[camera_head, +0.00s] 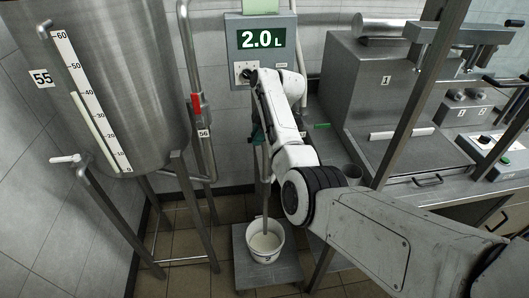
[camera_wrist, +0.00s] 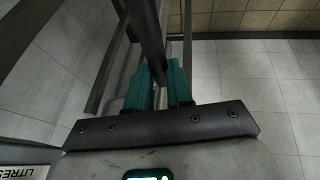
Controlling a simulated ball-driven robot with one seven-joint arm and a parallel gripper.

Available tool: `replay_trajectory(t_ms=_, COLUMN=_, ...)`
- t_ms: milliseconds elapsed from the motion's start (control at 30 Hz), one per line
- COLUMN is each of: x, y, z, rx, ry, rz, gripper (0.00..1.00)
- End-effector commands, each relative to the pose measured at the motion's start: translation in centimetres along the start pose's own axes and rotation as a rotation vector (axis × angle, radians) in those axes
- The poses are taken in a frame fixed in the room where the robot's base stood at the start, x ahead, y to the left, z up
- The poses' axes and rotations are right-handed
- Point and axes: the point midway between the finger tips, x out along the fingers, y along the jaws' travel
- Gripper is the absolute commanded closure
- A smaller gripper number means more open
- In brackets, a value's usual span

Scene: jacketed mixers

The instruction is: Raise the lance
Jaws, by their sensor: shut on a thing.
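The lance (camera_head: 267,190) is a thin grey upright tube in the head view. Its lower part runs down into the mouth of a white bucket (camera_head: 264,254) holding white liquid. My gripper (camera_head: 257,137) is partly hidden behind my white arm. In the wrist view the teal fingers of my gripper (camera_wrist: 160,86) are closed around the dark lance (camera_wrist: 147,32), which passes between them. A wall box (camera_head: 260,57) above has a display reading 2.0 L. The lance's top is hidden behind my arm.
The bucket stands on a grey platform (camera_head: 285,277). A steel tank (camera_head: 120,90) with a level scale and a pipe with a red-handled valve (camera_head: 197,103) stand left. A steel counter and mixer (camera_head: 385,100) stand right. A frame post crosses the right side.

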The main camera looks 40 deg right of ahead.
Motion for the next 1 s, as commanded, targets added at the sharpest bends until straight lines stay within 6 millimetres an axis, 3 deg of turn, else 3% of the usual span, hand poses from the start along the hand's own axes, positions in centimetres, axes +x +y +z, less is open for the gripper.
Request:
replay_trajectory(t_ms=33, x=-1.7, y=0.5, z=-0.7, rx=-0.002, ry=-0.001, rz=0.006, gripper=1.00)
replay_trajectory(t_ms=200, x=-3.5, y=0.9, z=-1.6, rx=-0.003, ry=0.001, rz=0.007, gripper=1.00)
replay_trajectory(t_ms=700, x=-4.3, y=1.1, z=-1.9, rx=-0.004, ry=0.002, rz=0.009, gripper=1.00)
replay_trajectory(t_ms=733, x=-4.3, y=1.2, z=-1.9, rx=-0.004, ry=0.002, rz=0.009, gripper=0.77)
replay_trajectory(t_ms=1000, x=-4.1, y=1.1, z=-1.8, rx=-0.003, ry=0.002, rz=0.007, gripper=0.54)
